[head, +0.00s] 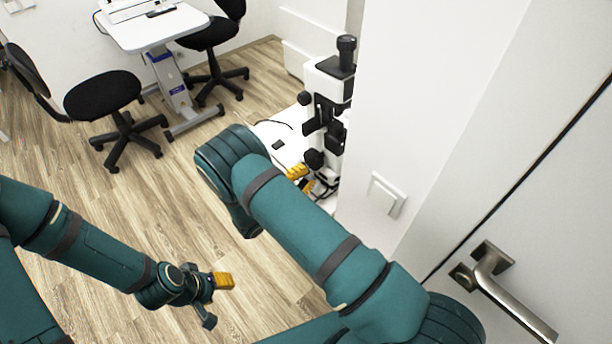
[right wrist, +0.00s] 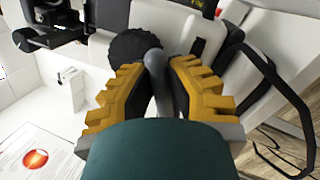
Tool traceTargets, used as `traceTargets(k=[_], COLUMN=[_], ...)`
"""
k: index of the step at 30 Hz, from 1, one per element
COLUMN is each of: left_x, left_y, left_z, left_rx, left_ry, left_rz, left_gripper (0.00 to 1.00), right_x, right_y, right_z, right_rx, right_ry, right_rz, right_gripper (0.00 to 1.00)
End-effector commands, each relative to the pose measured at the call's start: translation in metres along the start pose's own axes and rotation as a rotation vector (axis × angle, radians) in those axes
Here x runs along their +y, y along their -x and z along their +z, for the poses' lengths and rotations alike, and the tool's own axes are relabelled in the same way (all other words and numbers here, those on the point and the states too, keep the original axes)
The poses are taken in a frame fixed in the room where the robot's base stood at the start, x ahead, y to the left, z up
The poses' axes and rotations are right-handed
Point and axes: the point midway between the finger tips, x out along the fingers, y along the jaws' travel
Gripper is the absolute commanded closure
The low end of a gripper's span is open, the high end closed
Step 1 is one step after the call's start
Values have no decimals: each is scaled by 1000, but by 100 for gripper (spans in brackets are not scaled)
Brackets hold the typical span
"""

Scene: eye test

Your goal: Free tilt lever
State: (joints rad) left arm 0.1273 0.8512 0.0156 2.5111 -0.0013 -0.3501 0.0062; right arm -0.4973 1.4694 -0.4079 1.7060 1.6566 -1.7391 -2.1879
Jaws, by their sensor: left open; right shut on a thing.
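The white and black eye instrument (head: 330,110) stands on a white table beyond the wall edge. In the right wrist view, a grey rounded lever (right wrist: 155,62) stands beside a black ribbed knob (right wrist: 128,48). My right gripper (right wrist: 160,85) has its yellow fingers on either side of the lever and is shut on it. Its yellow fingertips also show in the head view (head: 302,180) at the instrument's lower part, with the lever itself hidden there. My left gripper (head: 217,298) is open and empty above the wooden floor, well away from the instrument.
A white wall with a light switch (head: 386,195) stands close to the right of my right arm. A door handle (head: 494,280) is at the lower right. Black chairs (head: 103,95) and a white desk (head: 160,28) stand at upper left. A black cable (right wrist: 270,75) loops at right in the wrist view.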

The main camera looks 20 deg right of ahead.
Motion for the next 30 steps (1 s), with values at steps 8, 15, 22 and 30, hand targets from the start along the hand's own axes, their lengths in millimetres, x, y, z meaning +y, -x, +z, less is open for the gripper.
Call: traceTargets(k=[8, 15, 22, 30], left_x=[3, 4, 5, 5], left_y=[8, 12, 13, 13], left_z=[-4, -5, -6, -6], left_rx=[7, 12, 14, 14], left_ry=[2, 3, 4, 4], left_rz=[-1, -1, -1, -1], left_gripper=[53, 53, 53, 53], right_x=[11, 17, 18, 18], right_y=[-2, -3, -3, -3], right_z=[-1, -3, -4, -4], right_rx=[39, 62, 73, 74], right_ry=[194, 311, 360, 368], right_rz=[30, 48, 56, 57], right_gripper=[100, 100, 100, 100])
